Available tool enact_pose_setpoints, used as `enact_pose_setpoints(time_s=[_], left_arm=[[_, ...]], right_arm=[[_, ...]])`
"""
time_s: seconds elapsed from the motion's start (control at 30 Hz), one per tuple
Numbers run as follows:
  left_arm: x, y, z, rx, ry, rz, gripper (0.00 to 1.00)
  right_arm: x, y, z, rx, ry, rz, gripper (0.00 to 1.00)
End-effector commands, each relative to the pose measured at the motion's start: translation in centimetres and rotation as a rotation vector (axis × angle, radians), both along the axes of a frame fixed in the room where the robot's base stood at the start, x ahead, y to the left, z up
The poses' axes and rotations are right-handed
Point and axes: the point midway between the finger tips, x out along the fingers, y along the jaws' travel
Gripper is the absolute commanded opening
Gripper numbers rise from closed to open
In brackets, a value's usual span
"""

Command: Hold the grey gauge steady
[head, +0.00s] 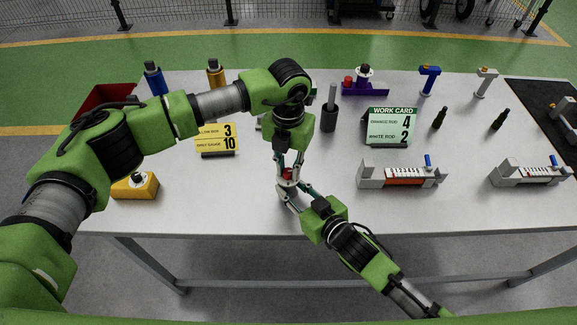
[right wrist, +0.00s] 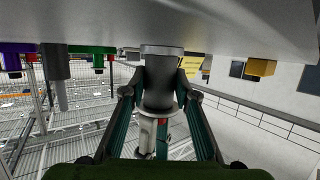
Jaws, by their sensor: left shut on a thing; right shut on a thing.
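The grey gauge (right wrist: 160,80) shows in the right wrist view as a rounded grey body with a wider pale rim, between the two fingers of my right gripper (right wrist: 160,98). In the head view my right gripper (head: 287,190) is shut on it near the table's front edge. My left gripper (head: 289,167) reaches down from above, its fingers shut at a small red part (head: 288,174) just above the right fingers. The fingers hide most of the gauge in the head view, and I cannot tell exactly how the red part joins it.
A yellow block (head: 136,186) stands front left, a yellow card (head: 216,138) behind it. A dark grey holder with a rod (head: 329,118) and a green work card (head: 390,127) stand right of the grippers. Two grey fixtures (head: 400,175) (head: 530,173) are front right.

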Motion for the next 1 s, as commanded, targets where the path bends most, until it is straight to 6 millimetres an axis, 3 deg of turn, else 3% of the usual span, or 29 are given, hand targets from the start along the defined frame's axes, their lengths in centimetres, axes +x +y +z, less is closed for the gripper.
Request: enact_pose_setpoints(time_s=[0.43,1.0], left_arm=[[0.12,0.11,0.06,0.000,-0.002,0.275,0.00],[0.14,0.13,0.07,0.000,-0.003,0.334,0.00]], right_arm=[[-0.04,-0.04,-0.10,-0.001,0.002,0.000,0.00],[-0.04,-0.04,-0.11,-0.002,0.002,0.000,0.00]])
